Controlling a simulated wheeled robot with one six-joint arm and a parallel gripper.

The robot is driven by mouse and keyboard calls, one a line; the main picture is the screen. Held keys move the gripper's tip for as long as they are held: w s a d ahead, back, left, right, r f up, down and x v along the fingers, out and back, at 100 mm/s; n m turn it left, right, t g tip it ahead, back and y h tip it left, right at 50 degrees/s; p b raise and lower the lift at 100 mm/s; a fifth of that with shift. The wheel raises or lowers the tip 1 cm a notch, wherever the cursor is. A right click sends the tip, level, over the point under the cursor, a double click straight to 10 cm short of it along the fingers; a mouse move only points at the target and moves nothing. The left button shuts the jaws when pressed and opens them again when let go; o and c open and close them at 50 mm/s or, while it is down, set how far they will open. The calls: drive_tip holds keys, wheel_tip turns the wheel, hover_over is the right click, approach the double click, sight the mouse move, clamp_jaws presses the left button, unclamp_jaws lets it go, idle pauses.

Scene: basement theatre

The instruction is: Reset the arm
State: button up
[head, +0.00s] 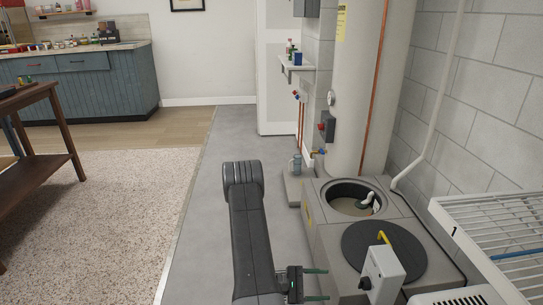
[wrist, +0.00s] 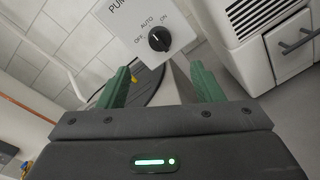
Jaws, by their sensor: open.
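My gripper (head: 316,284) is low in the head view, at the end of my dark grey arm, pointing right. Its two green fingers are apart with nothing between them. In the wrist view my gripper (wrist: 160,85) also shows open. Beyond its fingers is a grey pump control box (head: 382,272) with a black rotary knob. In the wrist view the control box (wrist: 150,28) reads OFF, AUTO and ON around the knob, whose pointer looks turned toward the upper left. The fingers appear apart from the box, though the exact gap is hard to tell.
A sump pit cover block (head: 315,215) with a round opening and a dark lid (head: 360,252) stands behind the box. A tall tank (head: 355,90) rises beyond it. A white wire rack (head: 490,235) is at right.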

drive_tip(key=d+n+p, duration=0.3)
drive_tip(key=d+n, duration=0.6)
drive_tip(key=d, duration=0.2)
drive_tip(key=shift+w+d+f+n+g+h+p, duration=0.3)
drive_tip(key=shift+w+f+n+p, duration=0.05)
drive_tip(key=shift+f+n, duration=0.05)
idle(0.8)
